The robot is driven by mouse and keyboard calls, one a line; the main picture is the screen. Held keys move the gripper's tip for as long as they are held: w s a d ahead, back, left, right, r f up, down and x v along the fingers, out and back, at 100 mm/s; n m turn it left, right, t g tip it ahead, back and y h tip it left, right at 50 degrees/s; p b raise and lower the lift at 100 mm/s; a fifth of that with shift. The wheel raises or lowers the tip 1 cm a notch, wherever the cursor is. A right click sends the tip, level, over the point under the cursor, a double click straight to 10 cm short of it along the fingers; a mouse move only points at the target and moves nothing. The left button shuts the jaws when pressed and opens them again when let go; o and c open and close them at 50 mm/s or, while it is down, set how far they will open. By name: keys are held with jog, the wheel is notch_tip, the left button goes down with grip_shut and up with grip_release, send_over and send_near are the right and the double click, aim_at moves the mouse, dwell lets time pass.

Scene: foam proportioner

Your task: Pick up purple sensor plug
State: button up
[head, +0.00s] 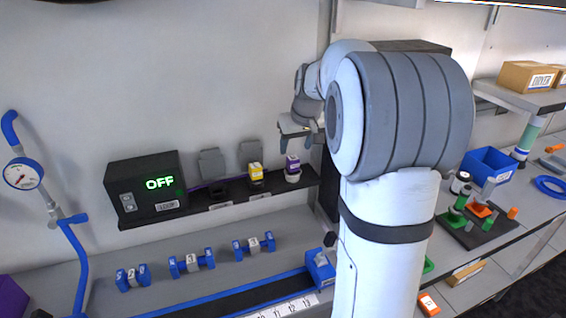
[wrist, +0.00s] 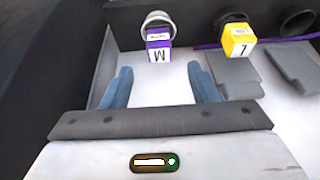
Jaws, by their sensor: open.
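The purple sensor plug (head: 293,164) sits upright in a light round holder at the right end of the black wall shelf. In the wrist view the purple plug (wrist: 158,44), with a white face marked with a letter, lies ahead of the gap between my fingers. My gripper (head: 299,137) is above the plug in the head view, apart from it. In the wrist view my gripper (wrist: 160,72) has its two blue-grey fingers spread wide, with nothing between them.
A yellow plug (head: 256,173) stands left of the purple one; the wrist view shows it (wrist: 237,40) on the right. An empty dark socket (wrist: 298,22) is beyond it. A black box reading OFF (head: 148,187) is at the shelf's left end. A dark wall (wrist: 45,60) borders the left.

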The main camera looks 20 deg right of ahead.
aim_at(293, 158)
jog(key=p+x, duration=0.1)
jog(key=x, duration=0.6)
jog(key=shift+s+f+p, duration=0.1)
jog(key=shift+f+p, duration=0.2)
jog(key=shift+p, duration=0.05)
jog(key=shift+r, duration=0.1)
jog(key=c, duration=1.1)
